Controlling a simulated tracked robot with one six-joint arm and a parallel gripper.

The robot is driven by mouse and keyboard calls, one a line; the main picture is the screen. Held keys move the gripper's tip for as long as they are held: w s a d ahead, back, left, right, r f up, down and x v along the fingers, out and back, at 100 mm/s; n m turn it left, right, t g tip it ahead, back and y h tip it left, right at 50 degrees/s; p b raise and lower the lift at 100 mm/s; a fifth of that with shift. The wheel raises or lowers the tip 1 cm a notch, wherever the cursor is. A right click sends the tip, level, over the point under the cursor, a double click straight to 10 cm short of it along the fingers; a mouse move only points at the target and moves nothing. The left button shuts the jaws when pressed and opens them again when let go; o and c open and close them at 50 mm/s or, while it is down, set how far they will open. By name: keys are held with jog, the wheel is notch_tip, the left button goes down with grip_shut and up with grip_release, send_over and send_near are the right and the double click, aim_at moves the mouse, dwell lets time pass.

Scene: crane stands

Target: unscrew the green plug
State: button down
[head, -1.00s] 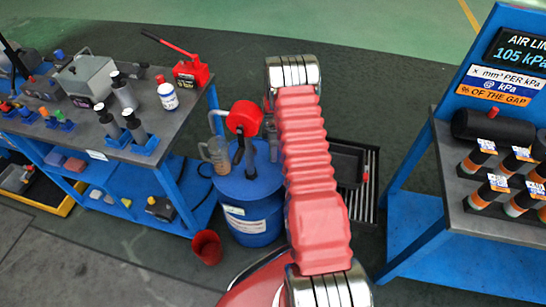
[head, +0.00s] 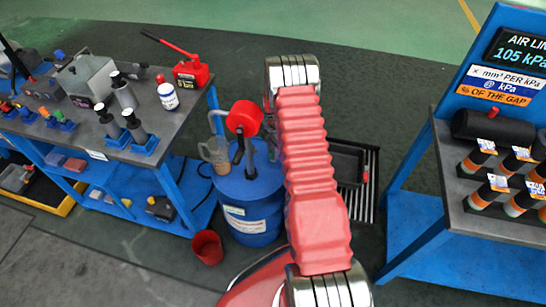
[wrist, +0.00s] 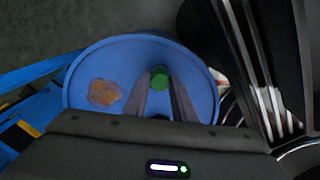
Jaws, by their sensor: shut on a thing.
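The green plug (wrist: 159,77) sits on the round top of a blue drum (wrist: 90,65) in the wrist view. My gripper (wrist: 161,86) has its two grey fingers on either side of the plug, shut on it. The plug's lower part and threads cannot be made out. In the head view the blue drum (head: 252,215) stands on the floor between the benches. My red arm hides its right side, and neither the plug nor my gripper shows there.
A red hand pump (head: 243,118) and a clear jug (head: 215,153) are at the drum. A red bucket (head: 206,247) stands in front. A blue workbench (head: 180,195) is on the left, a blue stand (head: 415,235) on the right. A floor grate (head: 370,190) lies behind my arm.

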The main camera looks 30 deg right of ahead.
jog(key=shift+n, duration=2.2)
jog(key=shift+r+n, duration=0.1)
jog(key=shift+n, duration=2.4)
jog(key=c, duration=1.4)
grip_release()
jog(key=shift+c, duration=0.8)
jog(key=shift+m, duration=2.6)
